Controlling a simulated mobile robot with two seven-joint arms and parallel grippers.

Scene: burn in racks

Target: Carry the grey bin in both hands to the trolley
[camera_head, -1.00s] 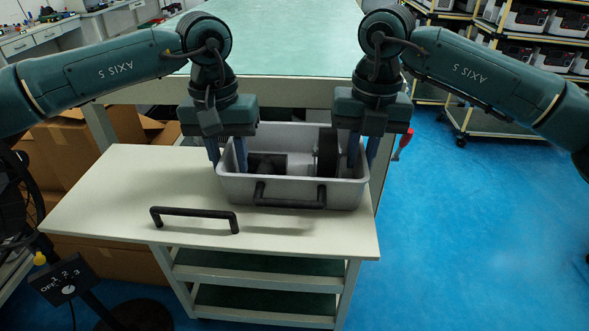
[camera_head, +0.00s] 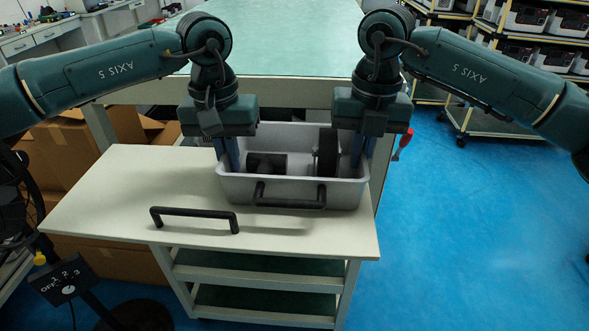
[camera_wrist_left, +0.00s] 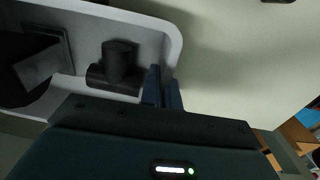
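The grey bin (camera_head: 235,188) sits level over the right rear part of the trolley (camera_head: 120,200), a white-topped cart with a black handle; its underside contact is hidden. The bin holds a dark cylindrical part (camera_head: 267,164) and a black disc-like part (camera_head: 327,153). My left gripper (camera_head: 229,155) points down with its blue fingers closed around the bin's left wall. In the left wrist view the fingers (camera_wrist_left: 163,88) straddle the bin's rim (camera_wrist_left: 172,45). My right gripper (camera_head: 362,153) is closed the same way on the right wall.
A large green-topped table (camera_head: 285,50) stands directly behind the trolley. Cardboard boxes (camera_head: 65,150) are stacked at the left. A switch box (camera_head: 65,278) on a stand is at the lower left. Racks (camera_head: 520,60) stand at the back right. Blue floor at the right is clear.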

